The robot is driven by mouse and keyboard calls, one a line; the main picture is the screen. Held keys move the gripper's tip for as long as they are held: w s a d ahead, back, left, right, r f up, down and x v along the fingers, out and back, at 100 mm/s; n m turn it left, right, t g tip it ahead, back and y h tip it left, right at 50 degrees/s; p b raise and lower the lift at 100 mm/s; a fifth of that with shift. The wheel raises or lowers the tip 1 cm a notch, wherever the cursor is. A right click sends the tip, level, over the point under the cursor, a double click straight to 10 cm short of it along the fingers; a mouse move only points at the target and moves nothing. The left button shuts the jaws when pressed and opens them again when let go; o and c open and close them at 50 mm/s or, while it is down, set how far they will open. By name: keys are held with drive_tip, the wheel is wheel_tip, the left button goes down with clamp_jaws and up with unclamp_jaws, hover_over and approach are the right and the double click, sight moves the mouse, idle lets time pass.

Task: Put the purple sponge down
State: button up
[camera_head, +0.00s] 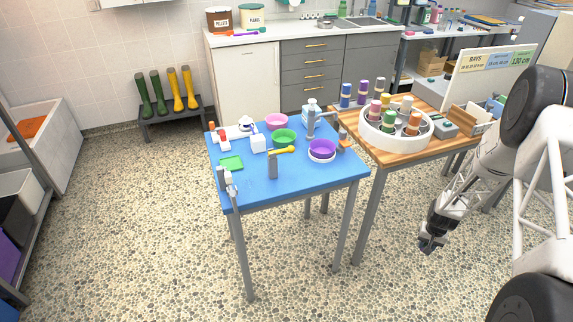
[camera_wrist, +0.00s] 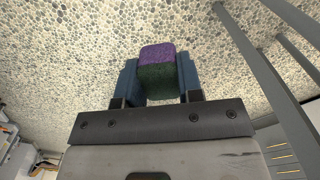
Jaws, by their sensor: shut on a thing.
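The purple sponge (camera_wrist: 158,53) shows in the wrist view, purple on one face and dark green on the other. My gripper (camera_wrist: 158,76) is shut on it, with a blue finger on each side. I cannot make out the sponge in that view.
The blue table (camera_head: 305,184) holds a pink bowl (camera_head: 276,121), a green bowl (camera_head: 284,136), a purple bowl (camera_head: 322,147) and a green flat piece (camera_head: 231,163). The wooden table (camera_head: 380,140) carries a round white tray (camera_head: 398,141) of bottles.

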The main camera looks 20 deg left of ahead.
drive_tip(key=shift+n, duration=0.3)
drive_tip(key=r, duration=0.1)
drive_tip(key=w+a+r, duration=0.1)
drive_tip(key=r, duration=0.1)
drive_tip(key=w+r, duration=0.1)
drive_tip(key=shift+w+a+r, duration=0.15)
drive_tip(key=shift+w, duration=0.1)
drive_tip(key=w+a+r+n, duration=0.2)
drive_tip(key=a+r, duration=0.8)
drive_tip(key=a, duration=0.3)
drive_tip(key=w+a+r+n, duration=0.2)
drive_tip(key=a+r, duration=0.9)
drive_tip(key=a, duration=0.2)
drive_tip(key=s+a+r+n, duration=0.1)
drive_tip(key=a+r, duration=0.1)
drive_tip(key=a, duration=0.8)
drive_tip(key=s+a+r+n, duration=0.1)
drive_tip(key=a+r, duration=0.2)
drive_tip(key=a, duration=0.7)
drive_tip(key=s+a+r+n, duration=0.1)
drive_tip(key=a+r+n, duration=0.1)
drive_tip(key=a, duration=0.8)
drive_tip(key=shift+s+a+r, duration=0.2)
drive_tip(key=shift+a+r, duration=0.1)
drive_tip(key=shift+f, duration=0.1)
drive_tip(key=shift+f, duration=3.05)
